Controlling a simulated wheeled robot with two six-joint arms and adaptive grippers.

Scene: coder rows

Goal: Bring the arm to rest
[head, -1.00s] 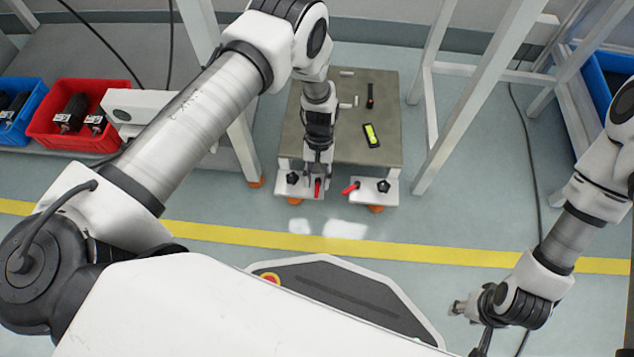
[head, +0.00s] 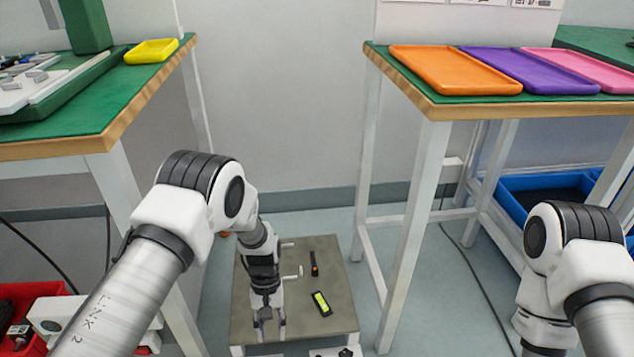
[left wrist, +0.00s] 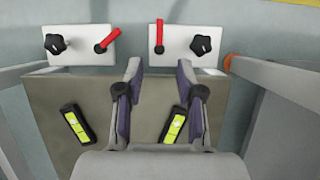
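My left gripper (head: 268,328) hangs, pointing down, over the front left of a low grey-brown platform (head: 335,265). In the left wrist view its two fingers (left wrist: 160,70) are apart with no object gripped between them. A yellow-and-black device (head: 320,303) lies on the platform, right of the gripper in the head view. The left wrist view shows this device (left wrist: 75,124) and a second similar one (left wrist: 175,125), partly hidden behind a finger. My right arm (head: 575,245) is at the right edge of the head view; its gripper is out of frame.
Two white plates with black knobs (left wrist: 55,44) and red levers (left wrist: 107,40) adjoin the platform. Green-topped benches stand at left and right, one with a yellow tray (head: 151,51), the other with orange (head: 455,70), purple and pink trays. White bench legs (head: 415,235) flank the platform.

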